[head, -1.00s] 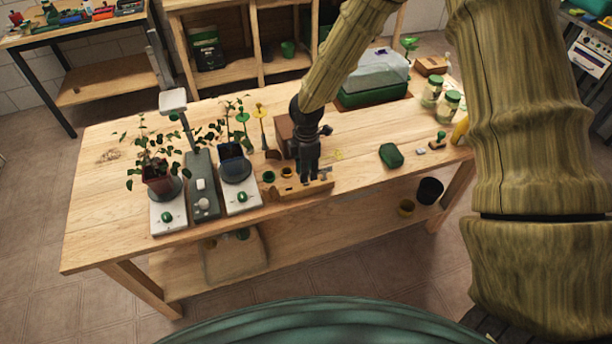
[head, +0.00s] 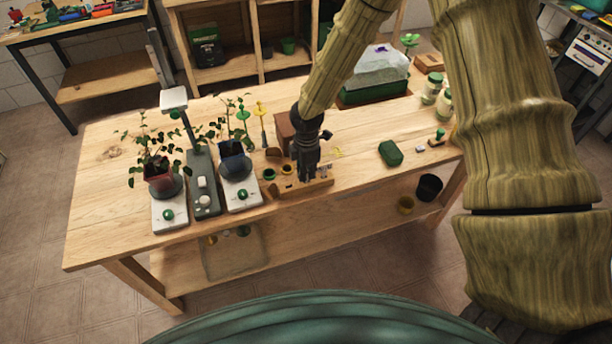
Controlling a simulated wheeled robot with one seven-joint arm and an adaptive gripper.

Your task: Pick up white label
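My gripper (head: 308,176) points down at the wooden block (head: 318,188) near the front edge of the bench. It is dark and small in the head view, and I cannot see whether its fingers are apart or shut. A small pale piece (head: 327,170) stands at the block's right part, just right of my gripper. It may be the white label, but it is too small to be sure. I cannot tell whether my gripper touches it. Whatever is directly behind or between the fingers is hidden.
Two white scales (head: 169,215) with potted plants and a grey stand (head: 203,187) are to the left. A green block (head: 390,153) lies to the right, and a clear-lidded green tray (head: 374,93) and jars (head: 431,86) stand behind. The bench's right front is mostly clear.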

